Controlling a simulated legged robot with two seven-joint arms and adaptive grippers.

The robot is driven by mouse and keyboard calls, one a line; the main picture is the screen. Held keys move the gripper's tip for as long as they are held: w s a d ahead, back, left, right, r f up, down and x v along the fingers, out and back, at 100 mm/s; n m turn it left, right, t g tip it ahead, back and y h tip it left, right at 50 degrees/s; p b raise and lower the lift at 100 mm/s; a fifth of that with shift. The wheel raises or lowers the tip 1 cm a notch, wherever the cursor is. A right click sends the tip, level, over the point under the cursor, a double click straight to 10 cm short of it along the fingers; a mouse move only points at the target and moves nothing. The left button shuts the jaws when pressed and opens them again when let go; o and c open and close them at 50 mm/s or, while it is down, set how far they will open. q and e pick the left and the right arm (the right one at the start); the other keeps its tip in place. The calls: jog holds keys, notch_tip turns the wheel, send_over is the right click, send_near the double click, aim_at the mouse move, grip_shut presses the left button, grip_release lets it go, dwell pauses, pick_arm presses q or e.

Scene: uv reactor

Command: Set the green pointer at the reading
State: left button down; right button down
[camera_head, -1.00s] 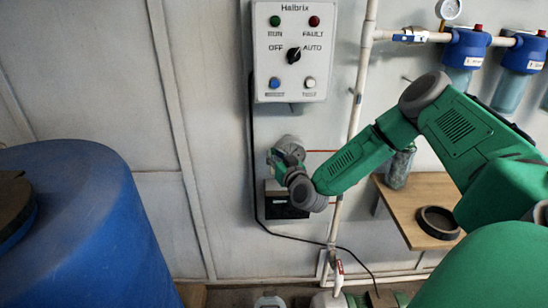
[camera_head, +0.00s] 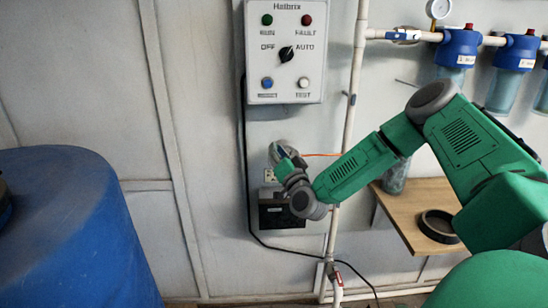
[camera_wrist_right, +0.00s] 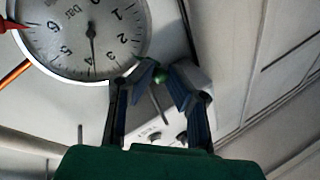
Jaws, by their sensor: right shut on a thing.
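The round gauge (camera_wrist_right: 85,32) has a white face with black numbers and shows upside down in the right wrist view. Its black needle (camera_wrist_right: 92,45) points close to the 4. The green pointer (camera_wrist_right: 160,75) shows as a small green tip at the gauge's rim, between my right fingertips (camera_wrist_right: 163,76). My right gripper is shut on it. In the head view my right gripper (camera_head: 276,154) is at the wall below the control box, and it covers part of the gauge. A red pointer (camera_wrist_right: 9,26) sits at the rim's far side. My left gripper is out of view.
The Halbrix control box (camera_head: 285,50) hangs above the gauge. A black box (camera_head: 278,212) is just below my wrist. A white vertical pipe (camera_head: 346,130) runs to the right. A blue barrel (camera_head: 75,230) fills the left, and a wooden shelf (camera_head: 405,205) is at right.

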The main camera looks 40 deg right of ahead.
jog(key=shift+s+d+f, duration=0.15)
jog(key=shift+f, duration=0.05)
dwell(0.3)
jog(key=c, duration=1.6)
grip_release()
jog(key=shift+c, duration=0.2)
jog(key=shift+o, duration=0.4)
jog(key=shift+d, duration=0.1)
jog(key=shift+r, duration=0.1)
jog(key=v, duration=1.2)
